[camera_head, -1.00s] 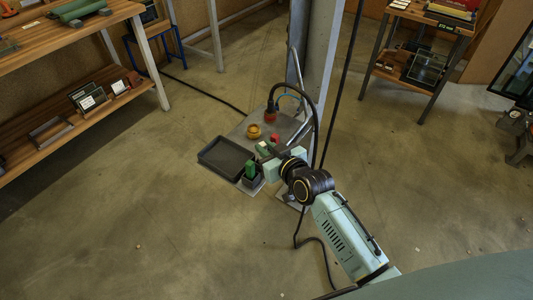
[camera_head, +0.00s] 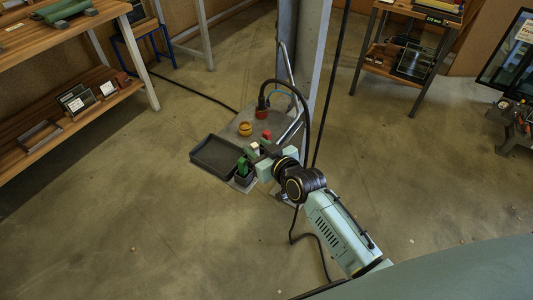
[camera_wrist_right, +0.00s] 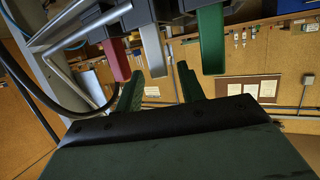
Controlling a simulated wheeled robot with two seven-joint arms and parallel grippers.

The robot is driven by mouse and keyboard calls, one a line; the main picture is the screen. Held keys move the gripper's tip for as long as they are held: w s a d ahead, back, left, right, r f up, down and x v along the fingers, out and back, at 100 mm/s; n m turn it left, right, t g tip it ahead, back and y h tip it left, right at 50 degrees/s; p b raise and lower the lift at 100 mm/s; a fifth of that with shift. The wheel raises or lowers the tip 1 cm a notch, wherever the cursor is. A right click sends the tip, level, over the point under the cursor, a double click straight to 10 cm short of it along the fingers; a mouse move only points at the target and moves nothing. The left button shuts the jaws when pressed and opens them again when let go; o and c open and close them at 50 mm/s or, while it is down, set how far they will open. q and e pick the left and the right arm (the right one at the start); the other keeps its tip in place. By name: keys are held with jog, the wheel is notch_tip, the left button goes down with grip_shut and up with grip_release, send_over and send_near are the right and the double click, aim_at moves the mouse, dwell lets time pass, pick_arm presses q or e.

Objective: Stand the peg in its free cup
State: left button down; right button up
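A green peg (camera_head: 242,164) stands upright in a dark cup (camera_head: 244,179) at the front of the metal plate. My right gripper (camera_head: 257,151) is low over the plate, just right of the green peg. In the right wrist view its two green fingers (camera_wrist_right: 160,72) stand apart, with nothing clearly held between them. My left gripper is out of view.
A dark tray (camera_head: 207,168) lies left of the cup. A yellow round piece (camera_head: 245,129) and a red piece (camera_head: 267,133) sit behind. A black hose (camera_head: 300,97) and a column (camera_head: 313,60) stand at the back right. The floor in front is clear.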

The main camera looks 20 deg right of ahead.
jog(key=p+v, duration=0.1)
jog(key=v, duration=1.1)
jog(key=shift+p, duration=0.35)
jog(key=s+d+f+g+h, duration=0.1)
jog(key=s+f+g, duration=0.3)
jog(key=f, duration=0.9)
jog(key=s+d+f+g+h, duration=0.15)
jog(key=s+f, duration=0.45)
jog(key=f, duration=0.6)
jog(key=s+d+f+g, duration=0.1)
jog(key=s+f+g, duration=0.1)
jog(key=s+f, duration=0.3)
jog(key=s+d+f+g+h, duration=0.1)
jog(key=s+f+g, duration=0.2)
jog(key=s, duration=1)
jog(key=s+d+f+g, duration=0.1)
jog(key=s+f+g, duration=0.1)
jog(key=s+f, duration=0.7)
jog(key=shift+s+d+f+m+g, duration=0.15)
jog(key=shift+s+d+m+g, duration=0.2)
jog(key=shift+s, duration=0.1)
